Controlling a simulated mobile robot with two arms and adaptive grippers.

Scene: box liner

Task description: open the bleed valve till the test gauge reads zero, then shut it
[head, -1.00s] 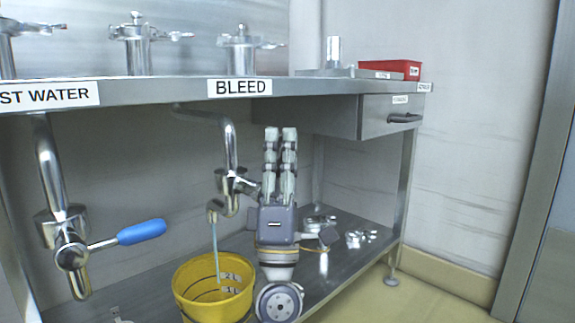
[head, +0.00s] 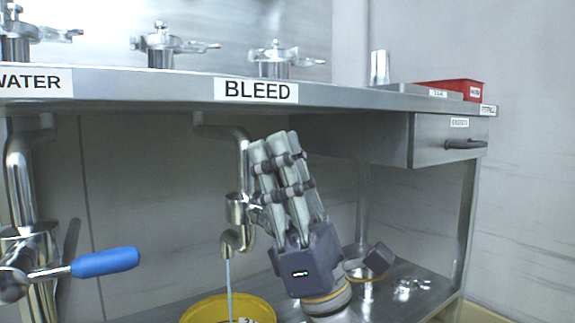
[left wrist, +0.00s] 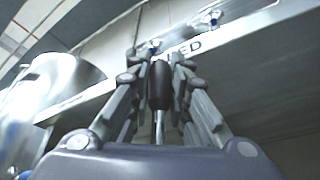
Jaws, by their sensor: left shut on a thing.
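The bleed valve (head: 238,212) is a metal pipe and body under the shelf edge below the BLEED label (head: 256,91). A thin stream of water (head: 229,290) runs from its spout into a yellow bucket (head: 205,312). My left gripper (head: 274,146) points upward just right of the valve. In the left wrist view its fingers are shut on a dark handle (left wrist: 159,88) with a metal stem. In the head view the fingers hide that handle. I see no gauge dial in these frames. My right gripper is not in view.
The neighbouring water valve has a blue lever (head: 105,262) at the left. A drawer (head: 440,137) hangs to the right of my gripper. Small metal parts (head: 408,287) lie on the lower shelf. A red bin (head: 452,89) and metal fittings stand on top.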

